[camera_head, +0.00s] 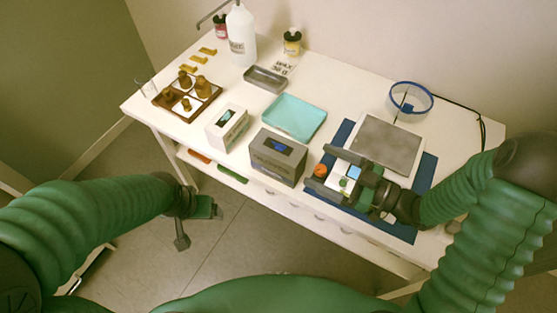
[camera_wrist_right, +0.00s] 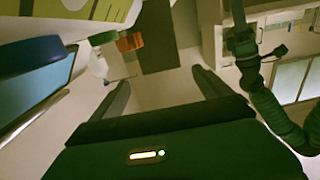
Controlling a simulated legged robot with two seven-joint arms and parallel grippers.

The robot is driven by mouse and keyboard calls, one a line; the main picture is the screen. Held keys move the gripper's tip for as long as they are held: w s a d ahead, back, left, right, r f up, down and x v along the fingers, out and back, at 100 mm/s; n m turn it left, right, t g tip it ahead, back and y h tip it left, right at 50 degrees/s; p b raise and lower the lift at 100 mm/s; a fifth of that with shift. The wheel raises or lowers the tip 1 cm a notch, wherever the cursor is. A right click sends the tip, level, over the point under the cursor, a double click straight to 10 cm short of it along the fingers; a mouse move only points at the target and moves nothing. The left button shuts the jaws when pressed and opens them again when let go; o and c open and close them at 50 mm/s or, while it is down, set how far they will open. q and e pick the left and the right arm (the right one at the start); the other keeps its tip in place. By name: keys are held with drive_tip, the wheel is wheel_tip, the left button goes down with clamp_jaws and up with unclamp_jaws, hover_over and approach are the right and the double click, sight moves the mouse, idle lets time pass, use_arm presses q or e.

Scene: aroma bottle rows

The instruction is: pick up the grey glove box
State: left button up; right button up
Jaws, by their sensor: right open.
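The grey glove box (camera_head: 277,158) stands upright near the front edge of the white table, with a dark opening and a blue patch on top. My right gripper (camera_head: 318,168) is open just right of the box, apart from it, with its fingers pointing left towards it. An orange-topped item (camera_head: 320,171) shows between the fingers. In the right wrist view the spread fingers (camera_wrist_right: 161,82) have nothing clearly gripped; I cannot surely identify the box there. My left gripper (camera_head: 196,222) hangs open and empty in front of the table, over the floor.
A white box (camera_head: 227,127) stands left of the grey box, with a turquoise tray (camera_head: 294,118) behind. A device with a blue screen (camera_head: 347,178) lies under my right gripper on a blue mat (camera_head: 425,180), beside a grey plate (camera_head: 388,145). A wooden rack (camera_head: 173,103) stands far left.

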sight(278, 146)
drive_tip(key=x, duration=0.7)
drive_tip(key=shift+a+b, duration=0.2)
drive_tip(key=shift+b, duration=0.15)
drive_tip(key=x, duration=0.3)
drive_tip(key=b+x, duration=0.1)
drive_tip(key=x, duration=0.1)
drive_tip(key=shift+f, duration=0.35)
drive_tip(key=shift+w+a, duration=0.1)
drive_tip(key=shift+a, duration=0.15)
drive_tip(key=c, duration=1.9)
drive_tip(key=shift+r, duration=0.1)
clamp_jaws()
